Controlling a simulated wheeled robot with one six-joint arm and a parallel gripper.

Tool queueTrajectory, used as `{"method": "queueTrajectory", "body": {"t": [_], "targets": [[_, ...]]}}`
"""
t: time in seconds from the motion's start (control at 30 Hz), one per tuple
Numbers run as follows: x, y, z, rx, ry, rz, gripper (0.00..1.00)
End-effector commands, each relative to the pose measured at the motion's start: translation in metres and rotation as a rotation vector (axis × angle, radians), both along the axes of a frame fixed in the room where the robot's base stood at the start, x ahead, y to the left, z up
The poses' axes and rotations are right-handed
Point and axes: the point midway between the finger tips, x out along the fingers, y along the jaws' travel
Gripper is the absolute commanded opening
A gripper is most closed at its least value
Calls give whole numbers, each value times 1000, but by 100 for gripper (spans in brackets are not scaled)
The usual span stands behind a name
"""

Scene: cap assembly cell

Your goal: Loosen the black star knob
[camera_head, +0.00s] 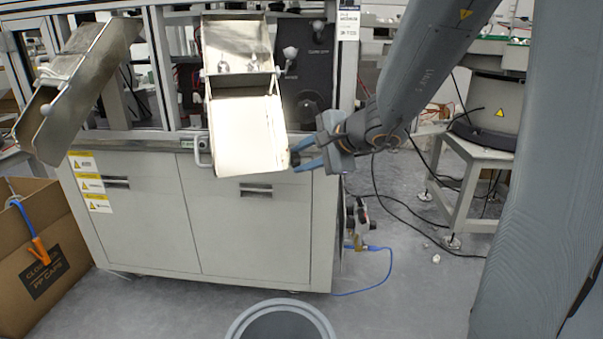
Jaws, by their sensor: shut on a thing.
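The black star knob (295,159) shows as a small dark shape at the right edge of the tilted metal chute (249,133). It is mostly hidden between my gripper's blue fingers. My gripper (300,156) reaches in from the right, with one finger above the knob and one below it, shut on it. The chute hangs from the front of the machine, and its lower plate looks pale and empty.
A second metal chute (85,85) juts out at the left. A cardboard box (45,262) with a blue and orange tool stands at the lower left. A round grey bin (281,325) is at the bottom middle. A blue hose (388,268) and black cables lie on the floor to the right.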

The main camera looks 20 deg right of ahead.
Motion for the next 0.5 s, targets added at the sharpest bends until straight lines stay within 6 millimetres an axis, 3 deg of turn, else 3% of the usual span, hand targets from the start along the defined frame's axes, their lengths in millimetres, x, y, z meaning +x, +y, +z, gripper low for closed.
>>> {"method": "queueTrajectory", "body": {"t": [0.03,0.5], "targets": [[0,1,-7,-1,-14,3,8],[-2,1,-11,-2,-159,3,8]]}}
